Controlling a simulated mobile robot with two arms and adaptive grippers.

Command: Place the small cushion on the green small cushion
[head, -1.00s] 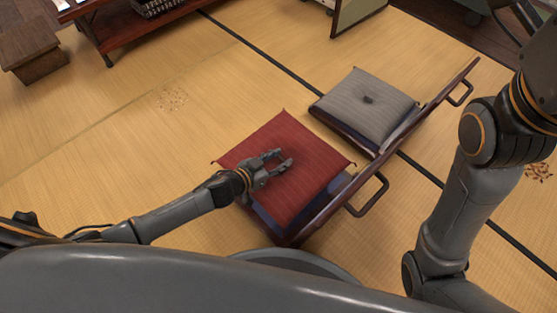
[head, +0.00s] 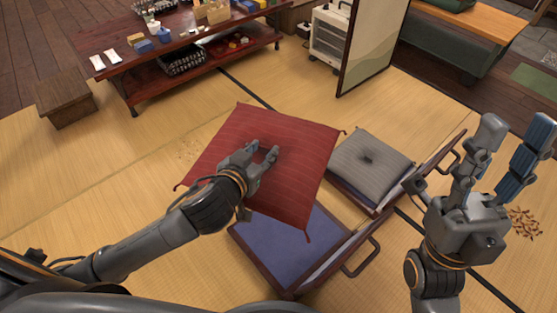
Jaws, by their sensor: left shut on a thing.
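A red square cushion (head: 290,165) hangs in the head view's middle, lifted off the floor and a little tilted. My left gripper (head: 265,157) is shut on the red cushion at its centre. Below it, a blue pad (head: 300,243) lies uncovered in a dark-framed tray with a handle. A grey cushion (head: 375,158) with a dark centre button sits in a second framed tray to the right. My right gripper (head: 508,145) is raised at the right, its fingers spread open and empty. I see no green small cushion clearly in this view.
A low dark red table (head: 180,42) with several small items stands at the back left, near a wooden stool (head: 68,98). A folding screen (head: 374,45) stands beyond the grey cushion. The tatami at left (head: 60,180) is clear.

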